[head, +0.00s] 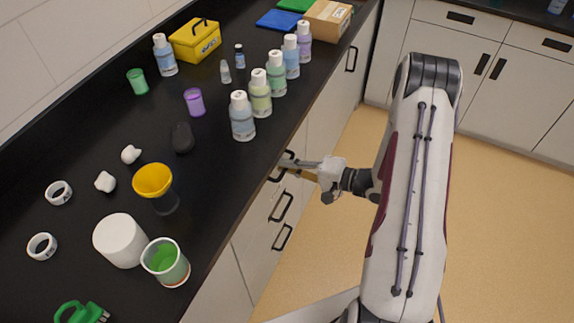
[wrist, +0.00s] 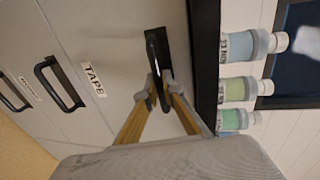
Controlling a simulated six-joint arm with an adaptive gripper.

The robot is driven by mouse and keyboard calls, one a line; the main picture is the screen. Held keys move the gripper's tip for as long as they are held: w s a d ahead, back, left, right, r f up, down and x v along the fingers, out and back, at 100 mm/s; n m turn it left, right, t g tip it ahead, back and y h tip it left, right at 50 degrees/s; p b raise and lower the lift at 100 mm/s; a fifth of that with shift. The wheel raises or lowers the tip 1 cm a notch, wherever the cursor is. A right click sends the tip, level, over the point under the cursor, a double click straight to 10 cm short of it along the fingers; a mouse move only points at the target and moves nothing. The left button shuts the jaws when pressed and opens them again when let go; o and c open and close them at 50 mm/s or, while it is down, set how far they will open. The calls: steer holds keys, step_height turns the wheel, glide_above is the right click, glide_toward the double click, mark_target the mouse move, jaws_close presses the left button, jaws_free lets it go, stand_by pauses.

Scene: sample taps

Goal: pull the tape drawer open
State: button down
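The drawer fronts (head: 263,233) stand closed below the black counter, with dark bar handles. In the wrist view a white "TAPE" label (wrist: 94,79) sits between the uppermost handle (wrist: 153,58) and the handle below it (wrist: 60,86). I cannot clearly tell from the seams which drawer front carries the label. My gripper (wrist: 157,86) is at the uppermost handle, its two fingertips close on either side of the bar, and looks shut on it. In the head view my gripper (head: 287,164) reaches that handle from the right, just below the counter edge.
Several capped bottles (head: 242,117) stand along the counter's front edge, above the drawers. A cup of green liquid (head: 166,263) is also near that edge. The floor (head: 500,215) in front of the drawers is clear apart from my arm.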

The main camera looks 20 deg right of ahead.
steer(key=shift+s+d, duration=0.1)
steer(key=f+v, duration=0.2)
steer(key=v, duration=1.1)
steer(key=d+f+v, duration=0.1)
steer(key=f+v, duration=0.2)
steer(key=v, duration=1)
steer(key=shift+s+f, duration=0.2)
steer(key=shift+s, duration=0.25)
steer(key=c, duration=2.5)
jaws_free()
steer(key=shift+s+d, duration=0.1)
steer(key=shift+v, duration=5.9)
